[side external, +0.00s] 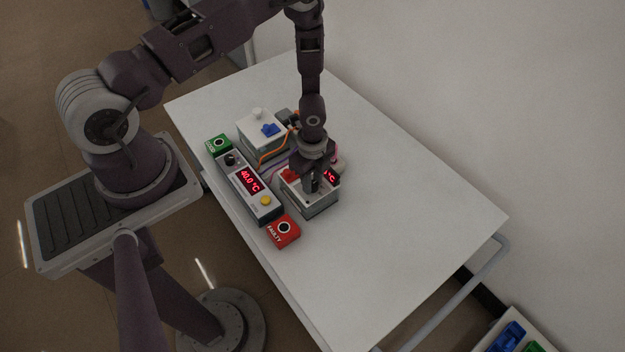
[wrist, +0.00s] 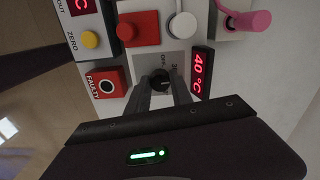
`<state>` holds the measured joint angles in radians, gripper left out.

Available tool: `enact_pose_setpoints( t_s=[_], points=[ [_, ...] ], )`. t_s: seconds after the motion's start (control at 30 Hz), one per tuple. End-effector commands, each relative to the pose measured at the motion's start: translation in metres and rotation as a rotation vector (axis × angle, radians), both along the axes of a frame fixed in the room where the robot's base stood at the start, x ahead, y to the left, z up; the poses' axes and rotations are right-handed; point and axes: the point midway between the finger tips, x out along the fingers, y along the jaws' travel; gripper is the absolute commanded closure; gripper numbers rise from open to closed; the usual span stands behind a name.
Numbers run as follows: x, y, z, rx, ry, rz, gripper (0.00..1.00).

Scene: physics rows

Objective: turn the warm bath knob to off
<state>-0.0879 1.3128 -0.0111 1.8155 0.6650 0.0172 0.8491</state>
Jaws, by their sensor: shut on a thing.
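The warm bath (side external: 318,204) is a pale box with a red display, a red block and a white round part on its top. In the wrist view its small black knob (wrist: 160,79) sits on the top panel beside the red display (wrist: 202,72). The mark "OFF" is partly visible by the knob. My gripper (wrist: 163,88) points down at the box, shut on the black knob with a finger on each side. In the side view my gripper (side external: 312,186) hides the knob. The knob's exact pointer angle is hard to read.
A long controller with a red "40.0°C" display (side external: 250,180) stands left of the bath. A green block (side external: 217,144) and a red "FAULTY" block (side external: 284,231) flank it. Another white box (side external: 262,140) with a blue part stands behind. The right side of the table (side external: 410,220) is clear.

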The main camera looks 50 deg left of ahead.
Motion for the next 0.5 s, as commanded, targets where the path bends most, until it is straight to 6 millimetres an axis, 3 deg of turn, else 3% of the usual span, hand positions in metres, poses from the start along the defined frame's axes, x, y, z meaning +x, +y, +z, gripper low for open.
enact_pose_setpoints(
  t_s=[0.5],
  points=[
    [-0.0001, -0.0001, 0.0011, 0.0, -0.001, 0.488, 1.0]
  ],
)
